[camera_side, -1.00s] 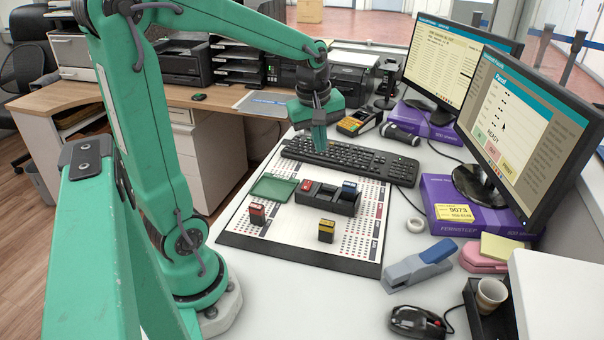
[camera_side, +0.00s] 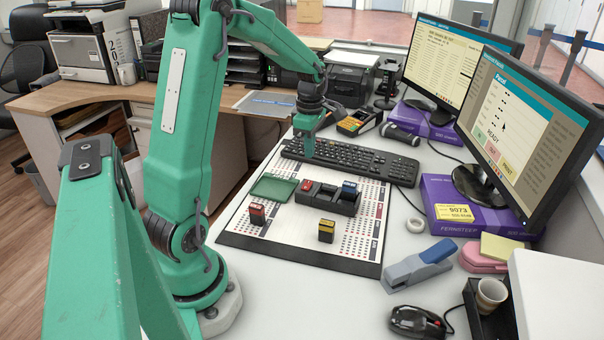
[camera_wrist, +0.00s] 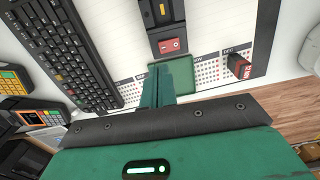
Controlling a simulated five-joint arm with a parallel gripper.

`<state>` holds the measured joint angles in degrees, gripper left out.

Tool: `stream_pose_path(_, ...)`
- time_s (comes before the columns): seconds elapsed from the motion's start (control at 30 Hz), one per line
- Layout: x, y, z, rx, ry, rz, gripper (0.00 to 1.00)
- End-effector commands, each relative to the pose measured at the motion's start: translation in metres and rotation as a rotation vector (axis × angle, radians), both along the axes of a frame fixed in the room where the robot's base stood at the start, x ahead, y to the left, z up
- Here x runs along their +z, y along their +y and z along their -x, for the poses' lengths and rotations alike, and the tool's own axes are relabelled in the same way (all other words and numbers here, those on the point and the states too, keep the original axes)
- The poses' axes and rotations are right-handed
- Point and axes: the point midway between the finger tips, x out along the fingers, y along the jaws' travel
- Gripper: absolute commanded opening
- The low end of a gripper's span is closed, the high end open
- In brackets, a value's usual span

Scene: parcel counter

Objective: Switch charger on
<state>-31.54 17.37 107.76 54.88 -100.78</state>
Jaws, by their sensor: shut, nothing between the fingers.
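My gripper (camera_side: 308,153) is shut and empty, pointing down over the near edge of the black keyboard (camera_side: 345,156); a gap to the keys cannot be judged. In the wrist view the green fingers (camera_wrist: 167,76) are together, with the green pad (camera_wrist: 184,82) behind them. A black upright device (camera_side: 386,84) stands behind the keyboard; what it is cannot be told.
A card terminal (camera_side: 357,122) is behind the keyboard. Monitors stand at right.

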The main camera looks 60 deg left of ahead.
Motion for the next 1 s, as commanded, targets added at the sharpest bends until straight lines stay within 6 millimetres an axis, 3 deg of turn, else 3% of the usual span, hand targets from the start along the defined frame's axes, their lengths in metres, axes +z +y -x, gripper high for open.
stream_pose_path(0.27, -0.015, -0.001, 0.0, -0.002, 0.002, 0.002, 0.0)
stream_pose_path(0.7, -0.055, -0.001, 0.0, -0.003, 0.001, 0.001, 0.0)
stream_pose_path(1.0, -0.068, 0.0, 0.0, -0.003, 0.0, 0.0, 0.0)
